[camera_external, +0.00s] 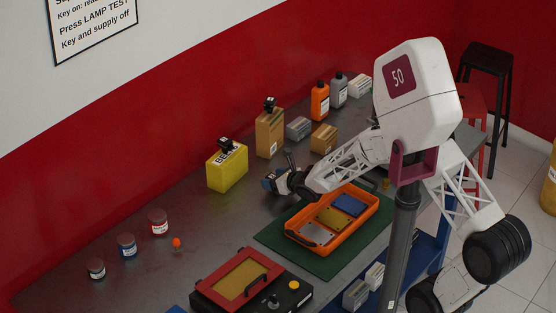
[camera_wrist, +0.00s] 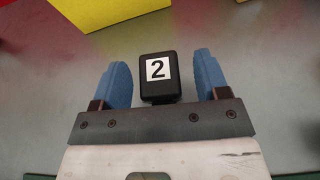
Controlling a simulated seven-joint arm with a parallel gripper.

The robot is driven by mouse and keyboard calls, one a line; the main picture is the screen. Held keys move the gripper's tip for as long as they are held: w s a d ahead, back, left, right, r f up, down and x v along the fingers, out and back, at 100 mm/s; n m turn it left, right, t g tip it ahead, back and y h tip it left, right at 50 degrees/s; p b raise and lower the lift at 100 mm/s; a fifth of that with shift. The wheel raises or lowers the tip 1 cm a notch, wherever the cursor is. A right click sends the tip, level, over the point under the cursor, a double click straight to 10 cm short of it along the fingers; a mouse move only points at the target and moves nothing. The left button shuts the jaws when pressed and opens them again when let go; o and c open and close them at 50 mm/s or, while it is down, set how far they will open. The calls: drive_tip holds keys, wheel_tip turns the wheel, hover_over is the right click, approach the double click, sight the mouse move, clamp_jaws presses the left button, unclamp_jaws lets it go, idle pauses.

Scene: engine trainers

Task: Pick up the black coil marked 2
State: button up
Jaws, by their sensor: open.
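The black coil marked 2 (camera_wrist: 158,90) shows in the wrist view, with its white number label facing the camera. My gripper (camera_wrist: 161,68) is open, with one blue finger on each side of the coil. A narrow gap shows on the left of the coil and a wider one on the right. The coil's lower end is hidden behind the gripper's dark crossbar. In the external view my gripper (camera_external: 274,180) is low over the grey bench, left of the orange tray. The coil is hard to tell from the fingers there.
A yellow box (camera_external: 227,171) and a cardboard box (camera_external: 269,136) stand behind my gripper, each with a black piece on top. The orange tray (camera_external: 291,234) on a green mat (camera_external: 268,238) lies to the right. Bare bench (camera_external: 205,220) lies to the left.

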drive_tip(key=shift+c, duration=0.5)
drive_tip(key=c, duration=1)
drive_tip(key=shift+r, duration=0.15)
drive_tip(key=shift+r, duration=4.85)
